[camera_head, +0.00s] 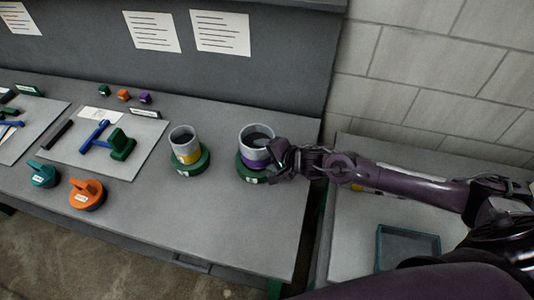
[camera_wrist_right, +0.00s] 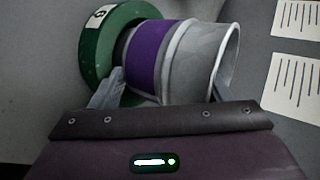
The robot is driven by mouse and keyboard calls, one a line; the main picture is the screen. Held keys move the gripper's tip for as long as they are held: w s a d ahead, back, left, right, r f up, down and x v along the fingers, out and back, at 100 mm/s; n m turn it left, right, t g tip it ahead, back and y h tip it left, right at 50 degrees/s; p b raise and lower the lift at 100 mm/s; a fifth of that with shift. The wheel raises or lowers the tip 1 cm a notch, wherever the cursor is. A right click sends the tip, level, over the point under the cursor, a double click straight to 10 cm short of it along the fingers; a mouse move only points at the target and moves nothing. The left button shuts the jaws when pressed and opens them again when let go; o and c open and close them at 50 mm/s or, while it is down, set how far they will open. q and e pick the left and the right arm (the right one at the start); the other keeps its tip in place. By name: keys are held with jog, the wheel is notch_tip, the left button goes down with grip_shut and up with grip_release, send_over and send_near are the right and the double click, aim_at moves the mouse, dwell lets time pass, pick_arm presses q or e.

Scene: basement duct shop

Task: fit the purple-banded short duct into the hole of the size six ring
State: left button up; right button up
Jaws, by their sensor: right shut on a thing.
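The purple-banded short duct (camera_head: 254,156) is a grey metal tube standing upright at the right of the bench. Its banded end meets a green ring (camera_head: 249,177), which has a white number tag too small to read surely. In the right wrist view the duct (camera_wrist_right: 191,60) lines up with the green ring (camera_wrist_right: 93,48), purple band close to the ring's face. How deep it sits in the hole is hidden. My right gripper (camera_head: 277,156) is shut on the duct's wall, coming in from the right. My left gripper is not in view.
A yellow-banded duct (camera_head: 185,146) stands in another green ring (camera_head: 190,166) to the left. Teal (camera_head: 43,175) and orange (camera_head: 86,195) handled plugs sit near the front edge. A mat (camera_head: 72,146) holds blue and green tools. The bench front centre is clear.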

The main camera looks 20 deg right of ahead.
jog(key=shift+f, duration=0.2)
jog(key=o, duration=1.5)
jog(key=shift+o, duration=0.3)
jog(key=shift+s+f, duration=0.15)
jog(key=shift+f, duration=0.05)
jog(key=shift+s+f, duration=0.2)
jog(key=shift+f, duration=0.05)
jog(key=w+r+v, duration=0.1)
jog(key=v, duration=0.6)
jog(key=shift+s+r+b, duration=0.35)
jog(key=shift+b, duration=0.1)
jog(key=shift+d, duration=0.1)
